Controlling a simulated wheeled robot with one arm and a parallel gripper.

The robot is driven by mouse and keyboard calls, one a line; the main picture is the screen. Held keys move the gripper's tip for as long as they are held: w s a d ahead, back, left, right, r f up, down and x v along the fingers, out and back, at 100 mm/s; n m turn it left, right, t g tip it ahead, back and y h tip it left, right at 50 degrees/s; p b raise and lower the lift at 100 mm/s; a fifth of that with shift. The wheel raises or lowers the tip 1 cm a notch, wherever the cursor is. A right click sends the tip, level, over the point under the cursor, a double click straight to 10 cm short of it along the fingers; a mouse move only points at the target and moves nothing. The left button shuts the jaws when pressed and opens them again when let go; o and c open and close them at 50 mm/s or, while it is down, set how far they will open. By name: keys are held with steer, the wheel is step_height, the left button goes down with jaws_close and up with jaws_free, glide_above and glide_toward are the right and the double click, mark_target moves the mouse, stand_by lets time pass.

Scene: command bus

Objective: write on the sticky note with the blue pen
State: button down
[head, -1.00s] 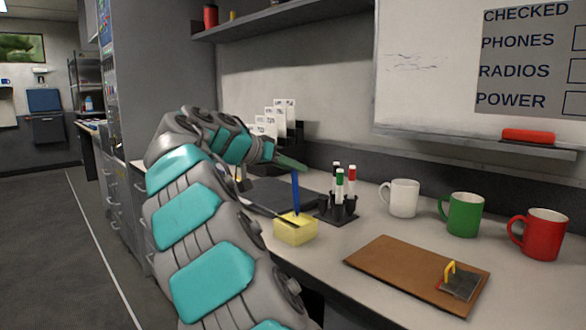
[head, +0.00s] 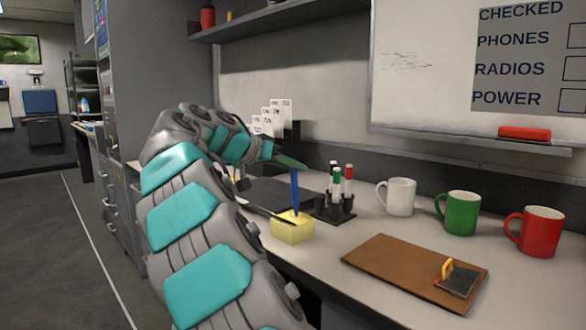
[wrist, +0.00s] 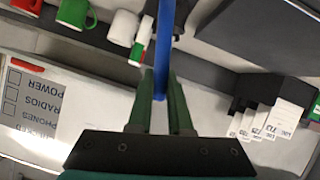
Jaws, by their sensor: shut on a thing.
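The yellow sticky note pad (head: 292,231) lies on the counter near its front edge. My gripper (head: 298,165) is above the pad, its green fingers shut on the blue pen (head: 295,190). The pen hangs nearly upright with its lower end at the pad's top; I cannot tell whether it touches. A dark thin strip crosses the pad's upper left; I cannot tell what it is. In the wrist view the pen (wrist: 163,45) stands between the two green fingers (wrist: 160,85). The pad is out of that view.
A black holder (head: 335,209) with several markers stands just right of the pad. White (head: 399,198), green (head: 461,213) and red (head: 540,232) mugs stand further right. A brown clipboard (head: 400,268) lies at front right. Numbered cards (head: 280,115) stand behind my wrist.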

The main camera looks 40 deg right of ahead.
steer(key=shift+s+a+b, duration=0.25)
steer(key=shift+b, duration=0.05)
stand_by(0.4)
steer(key=shift+s+d+b, duration=0.35)
steer(key=shift+s+d, duration=0.2)
stand_by(0.8)
step_height(320, 180, up, 7)
steer(key=p, duration=0.4)
steer(key=shift+f, duration=0.2)
stand_by(0.6)
steer(key=shift+d, duration=0.1)
stand_by(0.3)
